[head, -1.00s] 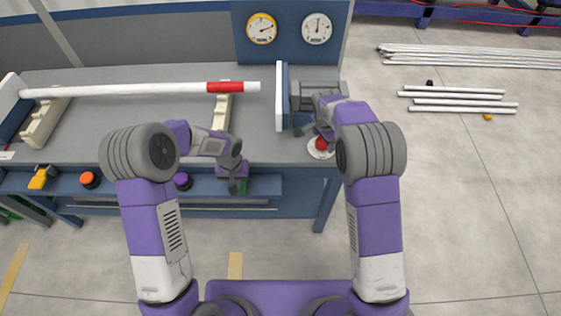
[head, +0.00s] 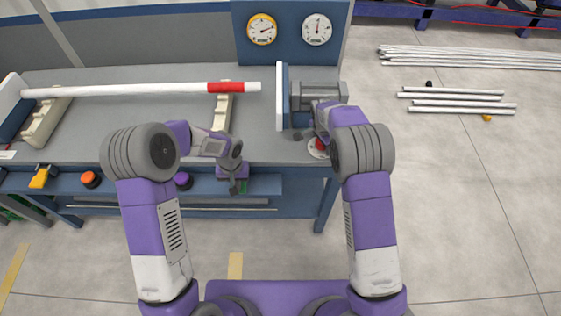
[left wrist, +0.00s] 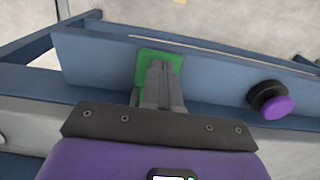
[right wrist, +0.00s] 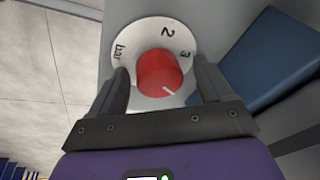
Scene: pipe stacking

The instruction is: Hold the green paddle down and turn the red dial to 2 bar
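The green paddle (left wrist: 176,62) is on the front rail of the bench. My left gripper (left wrist: 160,75) is shut, with its fingertips against the paddle; it also shows in the head view (head: 235,186). The red dial (right wrist: 158,72) sits on a white scale plate (right wrist: 127,35) marked 2, 3 and bar. Its white pointer line points to the lower right in the right wrist view, away from the 2. My right gripper (right wrist: 162,80) is open, one finger on each side of the dial, with visible gaps. In the head view, the dial (head: 320,145) is partly hidden by my right arm.
Two gauges, one yellow-rimmed (head: 262,29) and one white (head: 317,29), stand behind the bench. A white pipe with a red band (head: 140,89) lies on supports. Orange (head: 90,179) and purple (head: 183,180) buttons and a yellow switch (head: 41,178) are on the front rail.

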